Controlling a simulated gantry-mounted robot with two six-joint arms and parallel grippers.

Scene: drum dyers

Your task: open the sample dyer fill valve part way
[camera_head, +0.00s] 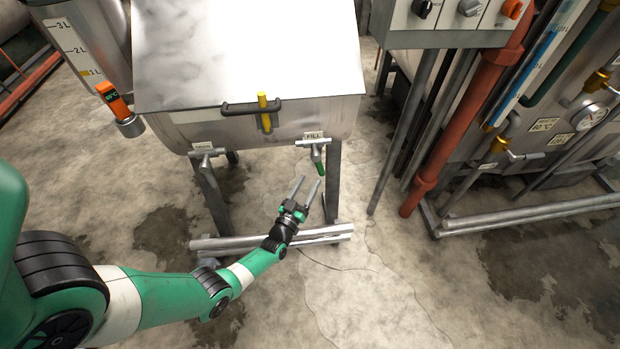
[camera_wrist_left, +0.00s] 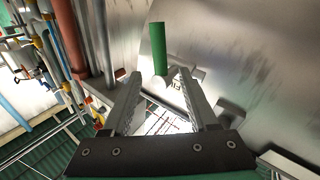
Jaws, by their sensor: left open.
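The sample dyer (camera_head: 250,130) is a steel box on legs with a sloping lid. Its fill valve (camera_head: 314,140) sits at the lower right of the front, under a FILL label. A green handle (camera_head: 320,169) hangs from this valve; it also shows in the left wrist view (camera_wrist_left: 158,48). My left gripper (camera_head: 307,184) is open and empty, just below and in front of the handle. In the wrist view the handle's near end appears in the gap between the fingertips (camera_wrist_left: 157,78). Contact is not visible. My right gripper is out of view.
A second labelled valve (camera_head: 207,152) is at the dyer's lower left. A black lid handle (camera_head: 252,106) with a yellow latch is above. A red pipe (camera_head: 450,130) and grey pipes stand to the right, under a control box (camera_head: 450,25). The floor in front is clear.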

